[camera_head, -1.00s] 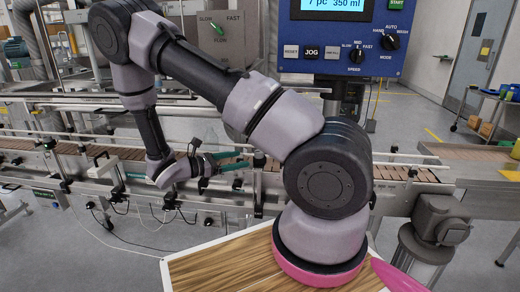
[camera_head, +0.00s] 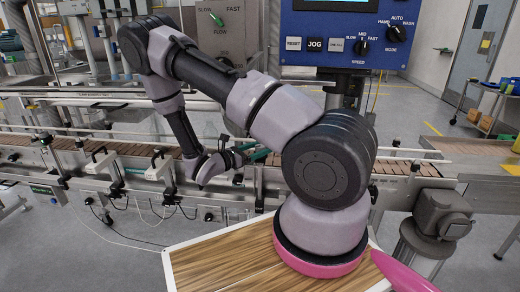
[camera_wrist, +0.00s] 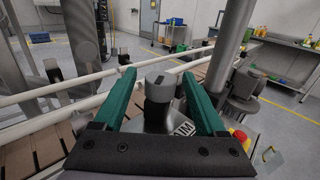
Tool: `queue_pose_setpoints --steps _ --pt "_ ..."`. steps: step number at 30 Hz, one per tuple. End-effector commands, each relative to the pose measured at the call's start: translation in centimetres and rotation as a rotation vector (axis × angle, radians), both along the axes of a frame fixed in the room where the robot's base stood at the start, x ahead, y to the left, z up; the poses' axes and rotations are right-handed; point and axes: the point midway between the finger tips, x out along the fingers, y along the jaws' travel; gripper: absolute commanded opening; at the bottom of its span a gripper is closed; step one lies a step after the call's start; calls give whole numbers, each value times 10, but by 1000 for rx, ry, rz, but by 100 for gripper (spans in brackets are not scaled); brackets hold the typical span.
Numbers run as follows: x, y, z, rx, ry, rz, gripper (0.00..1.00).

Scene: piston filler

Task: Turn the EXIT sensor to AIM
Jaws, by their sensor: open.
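My gripper (camera_wrist: 158,76) is open, its two green fingers on either side of a grey round sensor head (camera_wrist: 160,88) with a dark mark on top. A gap shows on each side of the head, so the fingers do not visibly grip it. A small white label with dark marks (camera_wrist: 184,129) lies on the grey bracket below it; I cannot read it. That this is the EXIT sensor I cannot confirm by lettering. In the head view my gripper (camera_head: 254,153) is over the conveyor's near rail, and my arm hides the sensor.
The conveyor (camera_head: 105,149) with brown slats and steel rails runs across the scene. A blue control panel (camera_head: 345,38) stands behind my arm. A red and yellow button (camera_wrist: 240,138) is at the right in the wrist view. Cables hang below the near rail.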

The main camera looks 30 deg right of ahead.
Motion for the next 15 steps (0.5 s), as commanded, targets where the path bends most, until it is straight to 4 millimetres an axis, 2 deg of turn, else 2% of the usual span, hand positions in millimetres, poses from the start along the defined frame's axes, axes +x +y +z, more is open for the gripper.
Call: queue_pose_setpoints --steps 9,11,15 --pt "1 -3 0 0 0 1 74" --pt "1 -3 0 0 0 1 54" --pt "1 -3 0 0 0 1 1"
